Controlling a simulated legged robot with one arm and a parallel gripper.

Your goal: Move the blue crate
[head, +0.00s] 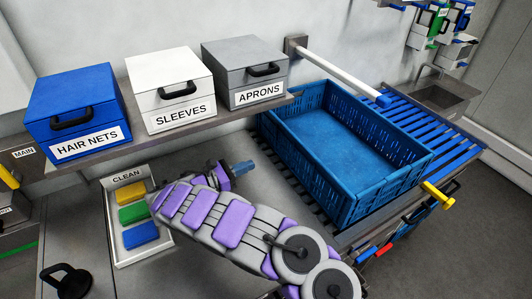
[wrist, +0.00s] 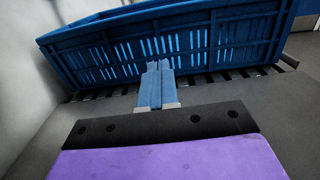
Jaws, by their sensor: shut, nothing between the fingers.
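The blue crate (head: 345,185) is an open, empty plastic box with slotted walls. It stands upright on a dark slatted rack at the right of the counter in the head view. Its near slotted wall fills the top of the wrist view (wrist: 215,45). My gripper (head: 247,167) has blue fingers and is at the left of the crate, apart from it in the head view. In the wrist view the fingers (wrist: 157,70) are together with nothing between them and point at the crate wall. The gap to the wall is hard to judge there.
A shelf above holds boxes marked HAIR NETS (head: 72,98), SLEEVES (head: 170,85) and APRONS (head: 245,68). A tray marked CLEAN (head: 122,180) holds coloured blocks. Blue slats (head: 425,120) lie beyond the crate, with a sink (head: 440,97) behind.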

